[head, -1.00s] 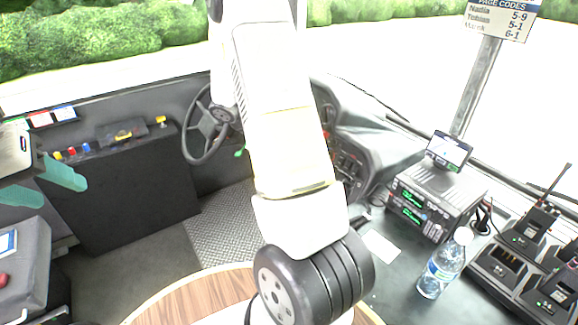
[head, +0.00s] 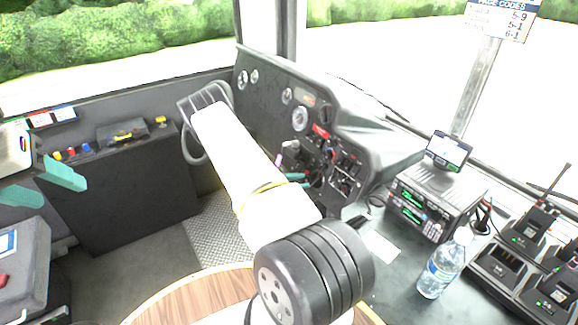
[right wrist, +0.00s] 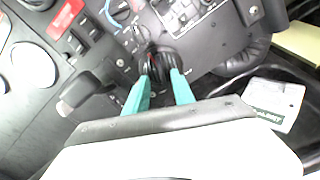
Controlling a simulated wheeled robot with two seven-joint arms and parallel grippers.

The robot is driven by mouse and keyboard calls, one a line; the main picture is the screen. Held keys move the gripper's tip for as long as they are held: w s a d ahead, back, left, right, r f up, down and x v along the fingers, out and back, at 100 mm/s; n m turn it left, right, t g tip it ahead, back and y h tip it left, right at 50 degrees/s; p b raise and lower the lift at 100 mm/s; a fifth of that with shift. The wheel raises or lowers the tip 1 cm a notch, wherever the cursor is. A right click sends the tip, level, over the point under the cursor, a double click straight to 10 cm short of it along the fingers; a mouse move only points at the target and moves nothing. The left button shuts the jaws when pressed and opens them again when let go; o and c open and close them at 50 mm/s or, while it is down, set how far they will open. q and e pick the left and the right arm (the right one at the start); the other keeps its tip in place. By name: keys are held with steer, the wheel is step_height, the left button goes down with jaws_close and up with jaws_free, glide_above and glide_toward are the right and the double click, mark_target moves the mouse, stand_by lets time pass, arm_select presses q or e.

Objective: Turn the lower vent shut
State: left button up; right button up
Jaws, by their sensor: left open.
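My right gripper (right wrist: 162,74) is at the dashboard, its two teal fingers apart. In the right wrist view, dark rounded parts (right wrist: 155,67) of the dash lie at and between the fingertips. They may be the vents, but I cannot tell which is the lower one or how its vanes stand. Contact with the fingertips is unclear. In the head view, my right gripper (head: 309,179) shows small and partly behind my arm, in front of the dash controls. My left gripper (head: 45,183) is open and empty at the left, far from the dash.
The steering wheel (head: 196,150) stands left of my right arm, partly hidden. A radio unit (head: 425,210), a water bottle (head: 442,265) and radio chargers (head: 505,262) are on the right counter. The side console (head: 125,195) is at the left.

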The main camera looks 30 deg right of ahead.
mark_target(315, 180)
steer(key=x, duration=0.6)
jaws_close()
